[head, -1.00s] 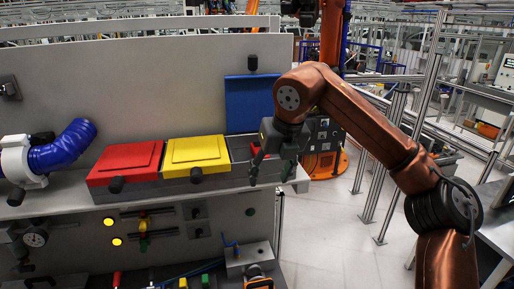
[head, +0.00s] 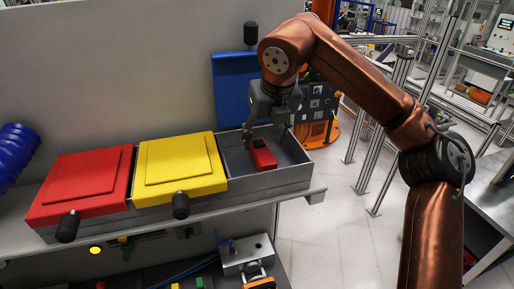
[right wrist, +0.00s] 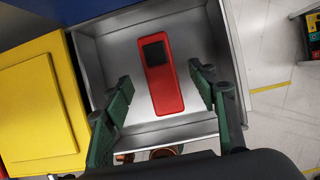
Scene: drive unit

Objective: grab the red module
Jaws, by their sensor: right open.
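The red module (head: 262,154) lies in the open grey compartment (head: 294,177) at the right end of the shelf. It is a flat red block with a dark square on one end. In the right wrist view the red module (right wrist: 163,80) lies on the compartment floor, slightly tilted in the picture. My right gripper (head: 263,131) is over the compartment, above and beside the module. In the right wrist view its green fingers (right wrist: 160,84) are spread apart with the module showing between them. It holds nothing. My left gripper is not in view.
The compartment's blue lid (head: 232,90) stands raised behind it. To the left are a closed yellow lid (head: 180,165) and a closed red lid (head: 80,185), each with a black knob. A blue hose (head: 14,150) is at far left.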

